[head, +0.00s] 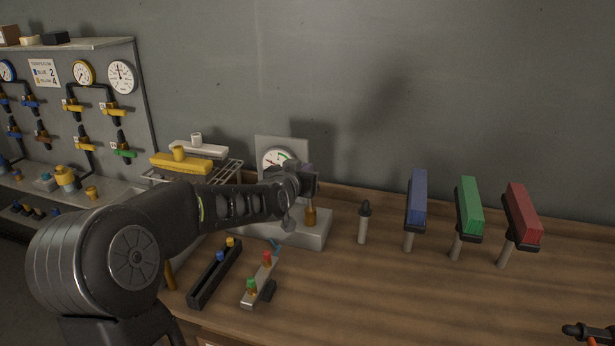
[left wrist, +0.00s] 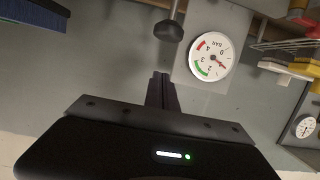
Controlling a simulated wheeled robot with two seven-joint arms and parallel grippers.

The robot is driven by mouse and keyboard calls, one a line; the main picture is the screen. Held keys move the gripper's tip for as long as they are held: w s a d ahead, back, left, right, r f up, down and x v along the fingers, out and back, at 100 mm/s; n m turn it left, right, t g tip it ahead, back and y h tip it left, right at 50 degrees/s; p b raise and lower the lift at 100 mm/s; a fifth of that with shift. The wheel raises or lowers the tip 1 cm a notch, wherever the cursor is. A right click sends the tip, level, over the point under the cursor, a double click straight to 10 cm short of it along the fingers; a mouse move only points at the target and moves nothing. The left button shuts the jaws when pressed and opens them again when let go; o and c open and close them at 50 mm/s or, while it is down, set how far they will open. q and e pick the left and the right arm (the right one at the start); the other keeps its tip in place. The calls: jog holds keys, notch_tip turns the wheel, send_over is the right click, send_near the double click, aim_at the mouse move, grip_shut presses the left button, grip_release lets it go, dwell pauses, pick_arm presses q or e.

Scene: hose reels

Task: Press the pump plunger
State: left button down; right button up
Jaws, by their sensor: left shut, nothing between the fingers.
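The pump's pale grey base (head: 315,237) stands on the wooden bench, with a brass-coloured cylinder (head: 311,217) on it. A round white dial gauge (head: 273,160) on a grey plate stands behind; it also shows, upside down, in the left wrist view (left wrist: 211,57), with a red needle. My left gripper (head: 307,184) is shut and empty, above the base close to the top of the brass cylinder. It hides whatever tops the cylinder, so I cannot tell whether they touch. The shut fingers show in the left wrist view (left wrist: 162,90). My right gripper is not in view.
A black-topped post (head: 364,209) stands right of the pump, then blue (head: 417,197), green (head: 470,205) and red (head: 522,215) blocks on posts. A black tray (head: 214,275) and a small valve bar (head: 262,280) lie in front.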

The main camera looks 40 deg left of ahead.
pick_arm(q)
jog(key=w, duration=0.2)
jog(key=p, duration=0.1)
send_over(310, 203)
jog(key=s, duration=0.2)
notch_tip(310, 203, down, 4)
jog(key=f, duration=0.1)
jog(key=shift+w+d+r, duration=0.1)
jog(key=shift+d+r, duration=0.15)
jog(key=shift+f, duration=0.1)
notch_tip(310, 203, down, 5)
jog(key=b, duration=0.4)
jog(key=shift+r+b, duration=0.2)
jog(key=shift+b, duration=0.2)
